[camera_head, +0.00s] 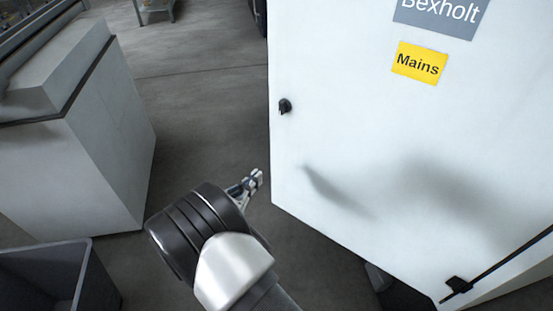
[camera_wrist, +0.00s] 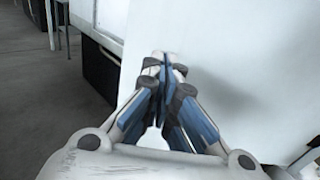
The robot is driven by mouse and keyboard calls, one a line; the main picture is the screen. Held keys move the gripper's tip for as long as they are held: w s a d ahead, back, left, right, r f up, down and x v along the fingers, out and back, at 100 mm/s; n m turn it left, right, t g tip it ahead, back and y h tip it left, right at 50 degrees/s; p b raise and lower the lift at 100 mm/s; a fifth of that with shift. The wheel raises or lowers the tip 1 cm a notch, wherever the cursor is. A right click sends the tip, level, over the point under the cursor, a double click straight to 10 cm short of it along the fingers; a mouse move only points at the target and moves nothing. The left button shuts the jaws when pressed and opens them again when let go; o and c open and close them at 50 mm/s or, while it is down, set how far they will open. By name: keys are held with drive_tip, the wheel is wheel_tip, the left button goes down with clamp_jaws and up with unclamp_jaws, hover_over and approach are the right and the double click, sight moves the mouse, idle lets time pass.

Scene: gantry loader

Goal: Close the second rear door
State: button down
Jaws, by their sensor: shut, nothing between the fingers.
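A large white door (camera_head: 350,150) fills the right of the head view, with a grey "Bexholt" label (camera_head: 440,14) and a yellow "Mains" label (camera_head: 419,63). A small black knob (camera_head: 285,106) sits near its left edge. The door's lower right shows a black fitting (camera_head: 457,286). My gripper (camera_head: 255,179) is shut and empty, just left of the door's lower left edge in the head view. In the wrist view, my gripper (camera_wrist: 165,60) points toward the white door (camera_wrist: 240,70). I cannot tell whether the fingertips touch it.
A white cabinet (camera_head: 75,160) stands at the left, with a grey open bin (camera_head: 45,275) in front of it. Grey floor (camera_head: 205,90) lies clear between cabinet and door. A metal stand (camera_head: 155,8) is at the back.

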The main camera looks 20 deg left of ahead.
sight(287, 149)
drive_tip(key=b+x, duration=0.1)
drive_tip(key=x, duration=1.2)
drive_tip(key=shift+d, duration=0.2)
drive_tip(key=shift+w, duration=0.1)
